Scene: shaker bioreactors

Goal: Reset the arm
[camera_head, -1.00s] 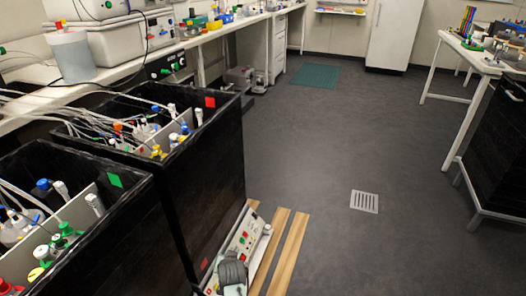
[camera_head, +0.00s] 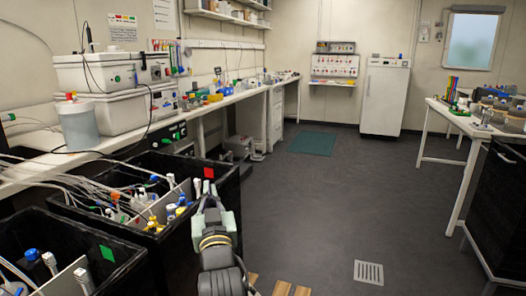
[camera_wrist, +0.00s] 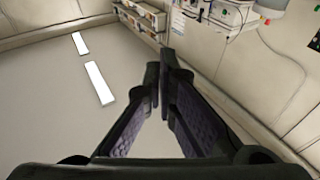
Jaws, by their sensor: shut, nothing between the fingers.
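My arm rises from the bottom of the head view, and my gripper (camera_head: 208,192) points upward beside the black shaker box with the red tag (camera_head: 209,173). In the wrist view my gripper (camera_wrist: 163,72) is shut, its dark fingertips close together with nothing between them. The wrist view looks up past the fingers at the ceiling (camera_wrist: 50,85) and the upper walls. The lower part of my arm is cut off by the head view's bottom edge.
A second black box with a green tag (camera_head: 107,253) stands at the lower left. A long white bench (camera_head: 150,135) with equipment runs along the left wall. A white table (camera_head: 470,127) stands at the right. The middle grey floor (camera_head: 350,205) is clear, with a drain grate (camera_head: 368,272).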

